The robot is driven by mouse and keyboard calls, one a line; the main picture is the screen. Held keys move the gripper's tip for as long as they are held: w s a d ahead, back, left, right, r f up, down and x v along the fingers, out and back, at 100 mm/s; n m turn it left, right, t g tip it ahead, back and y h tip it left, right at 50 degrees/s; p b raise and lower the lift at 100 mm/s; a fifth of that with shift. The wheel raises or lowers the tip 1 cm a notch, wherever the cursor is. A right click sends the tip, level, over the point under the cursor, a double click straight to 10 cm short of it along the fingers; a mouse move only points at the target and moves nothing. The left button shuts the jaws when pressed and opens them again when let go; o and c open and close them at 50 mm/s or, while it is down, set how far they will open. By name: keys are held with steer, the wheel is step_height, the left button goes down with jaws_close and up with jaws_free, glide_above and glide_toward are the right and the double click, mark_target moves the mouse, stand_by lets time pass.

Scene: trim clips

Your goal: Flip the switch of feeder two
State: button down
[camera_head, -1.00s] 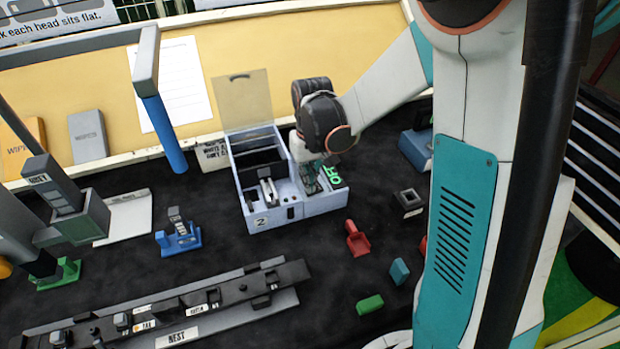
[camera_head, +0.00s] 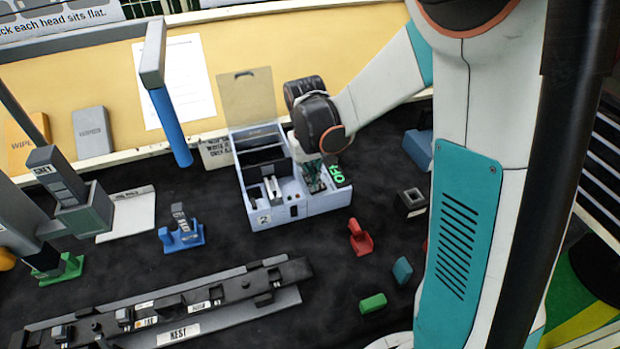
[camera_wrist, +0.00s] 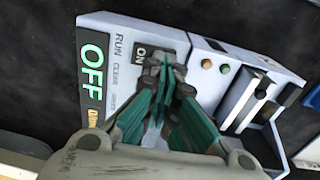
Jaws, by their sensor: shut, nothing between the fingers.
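Feeder two (camera_head: 318,203) is a pale box with a "2" label and an open lid at the back of the black mat. Its display (camera_head: 338,176) reads OFF in green; the display also shows in the wrist view (camera_wrist: 93,65). My gripper (camera_head: 315,182) is over the right part of the feeder, beside the display.
A grey post with a blue rod (camera_head: 170,128) stands left of the feeder. A red scoop-like piece (camera_head: 360,238), a green block (camera_head: 373,303) and a teal block (camera_head: 402,270) lie in front. A long rail labelled NEST (camera_head: 230,308) lies at front left.

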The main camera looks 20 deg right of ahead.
steer(key=shift+s+d+r, duration=0.1)
steer(key=shift+d, duration=0.3)
step_height(320, 180, up, 14)
steer(key=a+p, duration=0.3)
steer(key=p, duration=0.2)
steer(key=s+d+t+b, duration=0.1)
steer(key=s+t+b, duration=0.5)
steer(key=s, duration=1.1)
steer(key=shift+s+d+t+y, duration=0.25)
steer(key=shift+d+t+y, duration=0.05)
steer(key=shift+t, duration=0.3)
